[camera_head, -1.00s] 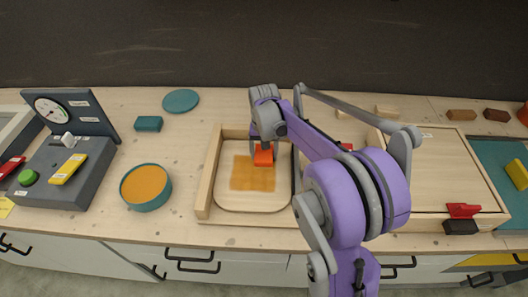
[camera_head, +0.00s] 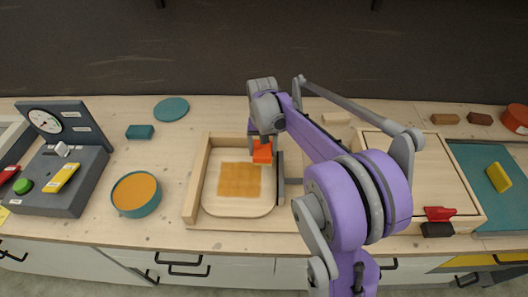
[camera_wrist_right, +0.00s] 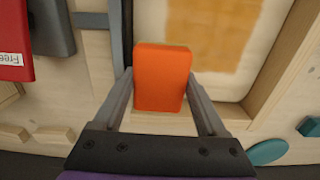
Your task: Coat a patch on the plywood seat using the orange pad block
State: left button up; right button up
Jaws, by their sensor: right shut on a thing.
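The plywood seat (camera_head: 225,208) lies in a wooden frame (camera_head: 192,195) on the counter. A roughly square orange-amber coated patch (camera_head: 238,180) covers its middle. My right gripper (camera_head: 262,143) is shut on the orange pad block (camera_head: 262,154), near the back right corner of the patch. In the right wrist view the pad block (camera_wrist_right: 161,77) sits between both fingers, beside the patch (camera_wrist_right: 208,30). I cannot tell whether the pad touches the seat. A teal bowl of orange coating (camera_head: 136,193) stands left of the frame. My left gripper is not in view.
A grey gauge box (camera_head: 58,178) stands far left. A teal disc (camera_head: 171,108) and teal block (camera_head: 140,132) lie behind the bowl. A second wooden panel (camera_head: 400,170), a red-and-black clamp-like item (camera_head: 438,220) and a teal mat (camera_head: 480,160) are at right.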

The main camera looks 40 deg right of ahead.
jog(key=shift+r+p, duration=0.45)
jog(key=shift+r, duration=0.7)
